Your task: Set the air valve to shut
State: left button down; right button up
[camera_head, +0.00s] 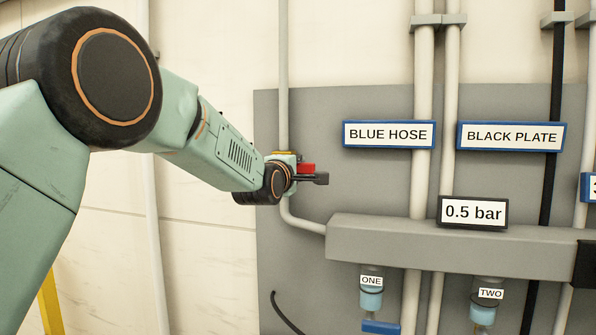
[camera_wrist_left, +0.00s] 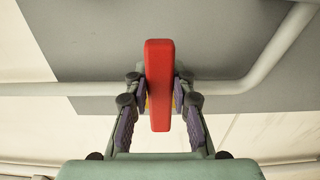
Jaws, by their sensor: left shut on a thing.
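The air valve's red handle (camera_head: 306,168) shows at the grey panel, on the vertical pale pipe at its left side. In the left wrist view the red handle (camera_wrist_left: 160,75) is a long bar lying across the line of the pipe. My left gripper (camera_head: 312,178) is shut on it, with one finger pad on each side of the bar in the left wrist view (camera_wrist_left: 160,100). A small yellow part (camera_head: 283,153) shows beside the gripper; most of the valve body is hidden by my wrist. My right gripper is not in view.
The pale pipe (camera_head: 283,90) bends right below the valve into a grey manifold (camera_head: 400,250). A "0.5 bar" sign (camera_head: 472,211) stands on it. Units marked ONE (camera_head: 371,281) and TWO (camera_head: 490,294) hang below. "BLUE HOSE" (camera_head: 388,134) and "BLACK PLATE" (camera_head: 511,137) signs are above.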

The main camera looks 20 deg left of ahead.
pick_arm(q)
jog(key=shift+r, duration=0.15)
jog(key=c, duration=1.5)
grip_release()
jog(key=shift+a, duration=0.1)
jog(key=o, duration=0.4)
jog(key=shift+s+a, duration=0.1)
jog(key=shift+s, duration=0.1)
jog(key=shift+w+d, duration=0.15)
jog(key=shift+d, duration=0.05)
jog(key=s, duration=1.2)
jog(key=shift+s+d, duration=0.1)
jog(key=shift+d, duration=0.15)
